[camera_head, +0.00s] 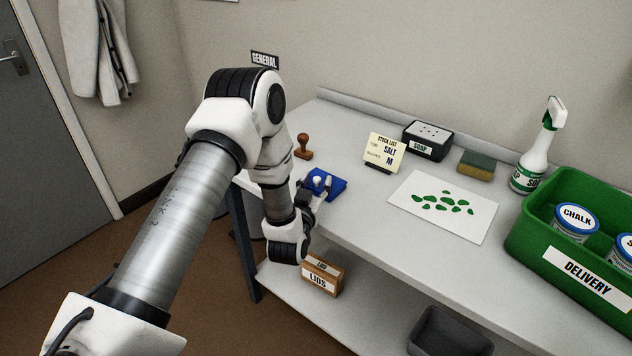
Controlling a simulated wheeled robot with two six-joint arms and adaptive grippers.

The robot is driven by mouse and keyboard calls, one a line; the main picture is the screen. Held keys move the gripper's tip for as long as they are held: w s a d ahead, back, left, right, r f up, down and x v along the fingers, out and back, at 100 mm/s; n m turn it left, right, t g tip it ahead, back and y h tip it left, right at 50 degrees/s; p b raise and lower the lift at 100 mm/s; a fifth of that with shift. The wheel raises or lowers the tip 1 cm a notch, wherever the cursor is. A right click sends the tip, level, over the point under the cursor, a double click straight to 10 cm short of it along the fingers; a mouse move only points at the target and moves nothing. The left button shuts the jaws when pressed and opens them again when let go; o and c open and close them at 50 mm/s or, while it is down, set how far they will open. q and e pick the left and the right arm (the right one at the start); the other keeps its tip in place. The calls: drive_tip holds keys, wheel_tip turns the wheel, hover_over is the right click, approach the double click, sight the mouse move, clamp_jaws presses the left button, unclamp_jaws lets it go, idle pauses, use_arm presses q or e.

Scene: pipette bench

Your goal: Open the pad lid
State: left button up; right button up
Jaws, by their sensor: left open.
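The blue stamp pad (339,187) lies on the grey bench top near its front left edge. A small pale knob-like part shows over its left side. Whether its lid is shut cannot be made out at this size. My left gripper (320,187) is at the pad's left side, with its fingers open and close to the pale part. Whether the fingers touch the pad cannot be told. The gripper and wrist hide the pad's front left part. My right gripper is not in view.
A brown stamp (303,147) stands behind the pad. A stock list card (384,152), a soap box (427,140), a sponge (477,165) and a spray bottle (534,155) stand farther back. A white sheet with green shapes (418,188) lies right. A green delivery crate (530,237) stands far right.

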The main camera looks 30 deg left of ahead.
use_arm(q)
drive_tip(key=shift+w, duration=0.1)
drive_tip(key=shift+c, duration=0.3)
clamp_jaws()
drive_tip(key=shift+r, duration=0.1)
